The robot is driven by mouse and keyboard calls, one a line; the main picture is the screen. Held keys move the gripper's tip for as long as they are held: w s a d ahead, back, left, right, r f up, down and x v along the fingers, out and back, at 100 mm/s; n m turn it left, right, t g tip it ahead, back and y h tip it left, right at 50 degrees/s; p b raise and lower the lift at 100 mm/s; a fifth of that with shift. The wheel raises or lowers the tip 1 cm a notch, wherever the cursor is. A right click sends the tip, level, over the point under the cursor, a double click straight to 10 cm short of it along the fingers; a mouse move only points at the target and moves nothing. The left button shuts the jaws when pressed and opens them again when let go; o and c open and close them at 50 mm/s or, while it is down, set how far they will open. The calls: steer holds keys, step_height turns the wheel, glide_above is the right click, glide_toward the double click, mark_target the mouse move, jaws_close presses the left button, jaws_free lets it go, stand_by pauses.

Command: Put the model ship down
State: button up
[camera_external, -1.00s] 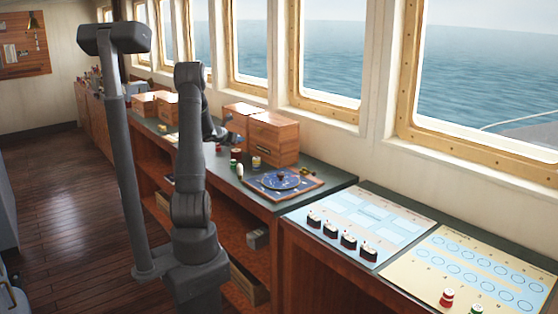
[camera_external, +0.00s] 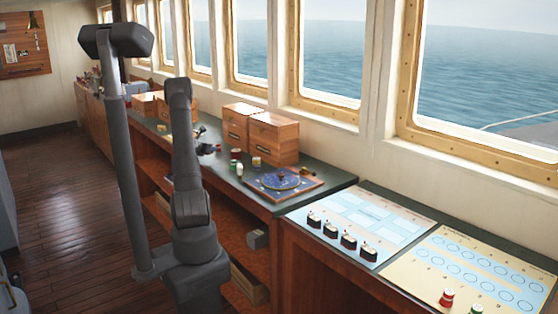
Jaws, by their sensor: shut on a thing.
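My gripper (camera_external: 206,148) is small and dark in the external view, just right of my upright arm and over the green-topped counter (camera_external: 330,187). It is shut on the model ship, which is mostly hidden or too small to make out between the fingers. I cannot tell whether the ship touches the counter. Several small dark model ships (camera_external: 348,241) stand in a row on the light blue chart board (camera_external: 392,217) at the right.
Wooden boxes (camera_external: 273,139) stand against the window wall, right of my gripper. Small jars (camera_external: 236,155) and a round blue dial board (camera_external: 280,182) are in front of them. A cream board with blue circles (camera_external: 470,262) lies at the right front.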

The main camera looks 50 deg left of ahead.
mark_target(211, 159)
steer(key=shift+f, duration=1.8)
steer(key=shift+f, duration=0.1)
steer(key=o, duration=0.9)
steer(key=shift+o, duration=0.2)
steer(key=shift+s+d+r, duration=0.1)
steer(key=shift+s+r, duration=0.1)
steer(key=v, duration=1.1)
steer(key=shift+s+d, duration=0.15)
steer(key=shift+s, duration=0.05)
